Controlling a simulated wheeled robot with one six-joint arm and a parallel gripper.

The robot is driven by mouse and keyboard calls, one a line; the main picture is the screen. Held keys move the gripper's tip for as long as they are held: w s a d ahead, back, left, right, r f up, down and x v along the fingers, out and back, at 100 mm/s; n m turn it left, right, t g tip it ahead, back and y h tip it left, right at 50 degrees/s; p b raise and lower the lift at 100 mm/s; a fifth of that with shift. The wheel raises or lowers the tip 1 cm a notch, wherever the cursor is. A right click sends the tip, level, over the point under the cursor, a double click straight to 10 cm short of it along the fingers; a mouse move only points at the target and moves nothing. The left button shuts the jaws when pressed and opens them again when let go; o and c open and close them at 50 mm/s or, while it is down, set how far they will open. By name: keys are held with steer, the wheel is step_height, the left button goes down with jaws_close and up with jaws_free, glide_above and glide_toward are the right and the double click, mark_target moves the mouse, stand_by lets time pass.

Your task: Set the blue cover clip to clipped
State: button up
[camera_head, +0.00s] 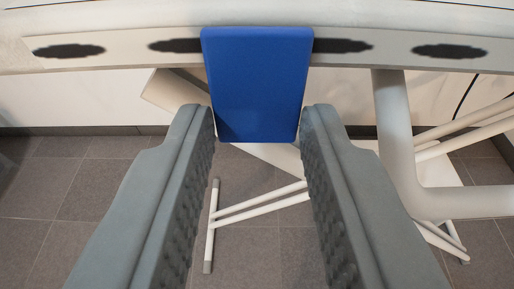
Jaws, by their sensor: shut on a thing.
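The blue cover clip (257,75) is a flat blue block at the top centre. It sits against a pale rail (125,50) and hangs below the rail's lower edge. My gripper (257,122) reaches in from below with a grey, ridged finger on each side of the clip. Its fingertips are shut on the lower part of the clip. The clip hides the part of the rail behind it, so I cannot tell how it is seated there.
Dark oval marks or slots (450,51) line the rail on both sides of the clip. White tubes (395,130) stand behind and to the right, with thin white rods (265,203) lower down. Grey tiled floor (50,180) lies below, with a pale wall behind.

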steer(key=shift+w+f+t, duration=0.15)
steer(key=shift+f+t, duration=0.05)
steer(key=shift+t, duration=0.4)
steer(key=o, duration=1)
